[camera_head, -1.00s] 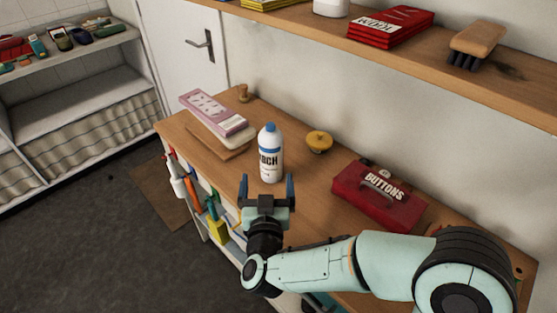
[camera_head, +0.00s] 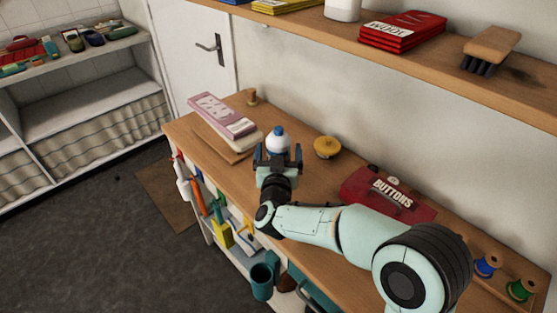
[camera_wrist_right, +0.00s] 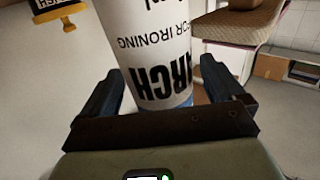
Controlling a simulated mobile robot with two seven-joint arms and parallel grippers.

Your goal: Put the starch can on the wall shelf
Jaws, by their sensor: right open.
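The starch can (camera_head: 278,142) is a white bottle-like can with a blue cap and blue bands, standing on the wooden worktop (camera_head: 310,183). My right gripper (camera_head: 278,157) is open with its fingers on either side of the can, and the hand hides the can's lower part in the head view. In the right wrist view the can (camera_wrist_right: 158,60) fills the space between the two fingers (camera_wrist_right: 170,95), its lettering upside down. The wall shelf (camera_head: 345,33) runs along the wall above the worktop. My left gripper is not in view.
On the shelf are red wool packets (camera_head: 402,30), a brush (camera_head: 491,50), a white container (camera_head: 342,9) and yellow packets (camera_head: 285,5).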

